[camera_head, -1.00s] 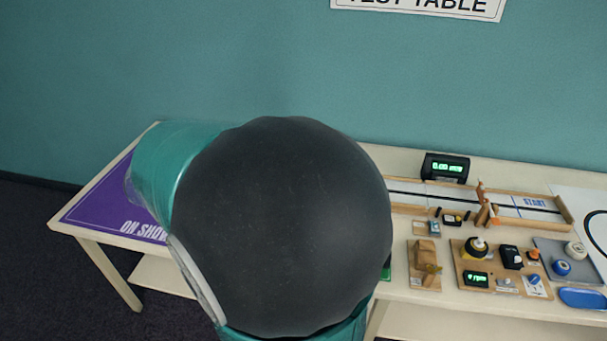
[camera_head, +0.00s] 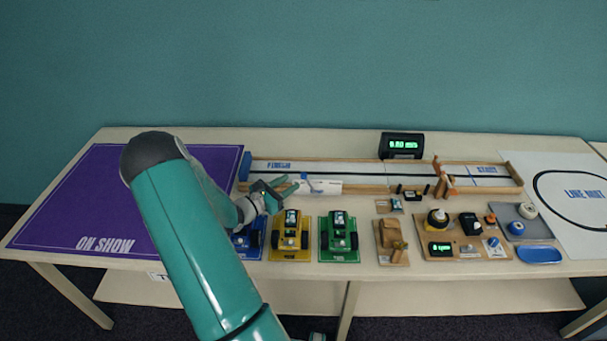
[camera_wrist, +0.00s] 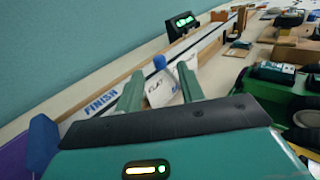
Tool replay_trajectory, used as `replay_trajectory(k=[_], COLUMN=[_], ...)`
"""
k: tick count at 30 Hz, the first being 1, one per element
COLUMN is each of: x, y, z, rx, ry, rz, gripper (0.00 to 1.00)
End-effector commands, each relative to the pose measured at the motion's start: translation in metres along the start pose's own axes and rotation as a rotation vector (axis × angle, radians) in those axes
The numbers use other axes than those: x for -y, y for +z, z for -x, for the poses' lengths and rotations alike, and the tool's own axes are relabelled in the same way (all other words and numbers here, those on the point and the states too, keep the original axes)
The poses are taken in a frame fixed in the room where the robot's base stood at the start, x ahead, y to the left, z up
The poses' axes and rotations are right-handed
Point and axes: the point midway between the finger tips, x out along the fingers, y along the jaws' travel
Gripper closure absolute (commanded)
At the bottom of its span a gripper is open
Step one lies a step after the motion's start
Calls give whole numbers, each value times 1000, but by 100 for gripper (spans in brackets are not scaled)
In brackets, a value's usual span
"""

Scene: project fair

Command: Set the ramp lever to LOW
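The ramp lever shows as a blue round knob (camera_wrist: 159,62) in the wrist view, just ahead of and between my fingertips. A white plate reading FLAT (camera_wrist: 160,92) is beside it, partly hidden by my fingers; I cannot make out a LOW mark. In the head view the small blue knob (camera_head: 304,176) is by the white plate (camera_head: 324,187) on the test track. My gripper (camera_head: 291,188) reaches over the track's front edge near FINISH. Its two green fingers (camera_wrist: 158,88) are apart with nothing clasped. The lever's exact setting is unclear.
Blue, yellow (camera_head: 290,239) and green (camera_head: 339,237) cars stand in front of the track, the blue one partly under my arm. A speed display (camera_head: 402,145) stands behind the track. Wooden control boards (camera_head: 436,249) are to the right. The purple ON SHOW mat (camera_head: 80,190) is clear.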

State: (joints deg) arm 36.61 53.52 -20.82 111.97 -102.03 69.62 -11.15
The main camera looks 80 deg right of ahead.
Motion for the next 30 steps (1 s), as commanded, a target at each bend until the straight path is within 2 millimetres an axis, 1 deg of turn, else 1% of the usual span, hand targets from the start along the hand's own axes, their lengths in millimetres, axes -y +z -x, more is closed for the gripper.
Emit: replay_trajectory(k=[5,12,15,18,22,28,30], x=[-1,-2,-3,-2,-3,-3,-3], y=[-3,-3,-3,-3,-2,-2,-2], z=[-13,-50,-64,-73,-78,-78,-77], rx=[8,6,6,6,6,6,6], ry=[5,4,5,5,8,8,7], rz=[14,11,11,12,12,12,12], gripper=[62,62,62,62,62,62,75])
